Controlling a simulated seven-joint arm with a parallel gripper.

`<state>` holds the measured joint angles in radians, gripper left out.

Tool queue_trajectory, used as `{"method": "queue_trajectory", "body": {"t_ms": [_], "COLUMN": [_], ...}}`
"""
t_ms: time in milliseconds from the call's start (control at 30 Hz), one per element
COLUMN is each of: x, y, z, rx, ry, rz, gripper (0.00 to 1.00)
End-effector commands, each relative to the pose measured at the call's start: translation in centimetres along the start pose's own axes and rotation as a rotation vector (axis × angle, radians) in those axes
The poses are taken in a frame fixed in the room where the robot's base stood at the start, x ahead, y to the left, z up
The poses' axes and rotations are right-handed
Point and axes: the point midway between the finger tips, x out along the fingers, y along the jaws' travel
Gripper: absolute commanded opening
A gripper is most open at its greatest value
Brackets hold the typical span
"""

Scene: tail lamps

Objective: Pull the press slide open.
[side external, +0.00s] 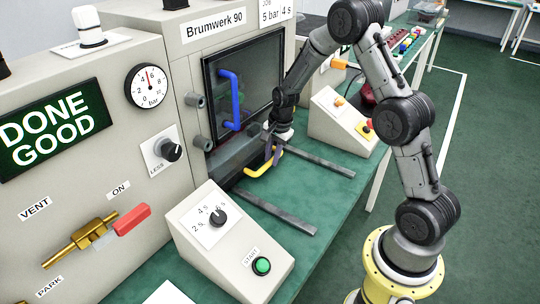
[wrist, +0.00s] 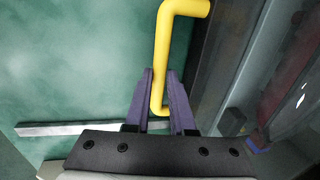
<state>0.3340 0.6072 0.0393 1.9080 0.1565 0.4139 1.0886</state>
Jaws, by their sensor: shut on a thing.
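The press slide's yellow handle (side external: 262,170) is a bent bar low at the front of the press opening. It also shows in the wrist view (wrist: 166,45), running down between my fingers. My gripper (side external: 273,150) reaches down to it from the right and is shut on the bar; the purple fingers (wrist: 160,80) lie one on each side. The slide's dark front (side external: 228,165) sits in the opening below the window, close to the machine, and is partly hidden by the handle. Two dark rails (side external: 318,161) stretch out in front over the green bench.
A dark window guard with a blue handle (side external: 236,100) is above the slide. A sloped box with a green START button (side external: 261,266) stands at the near side, and another with a red-and-yellow button (side external: 366,127) at the far side. The bench between the rails (side external: 290,185) is clear.

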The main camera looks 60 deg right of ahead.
Motion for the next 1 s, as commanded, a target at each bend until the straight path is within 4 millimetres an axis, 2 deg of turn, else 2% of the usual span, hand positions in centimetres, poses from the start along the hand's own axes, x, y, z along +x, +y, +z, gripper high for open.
{"method": "queue_trajectory", "body": {"t_ms": [267,700,1000], "x": [-1.2,-3.2,-4.1], "y": [5.2,16.3,21.0], "z": [0.0,0.1,0.1], "rx": [0.004,0.008,0.006], "ry": [0.0,0.001,0.002], "rz": [0.002,0.0,-0.001], "gripper": [0.0,0.0,0.0]}}
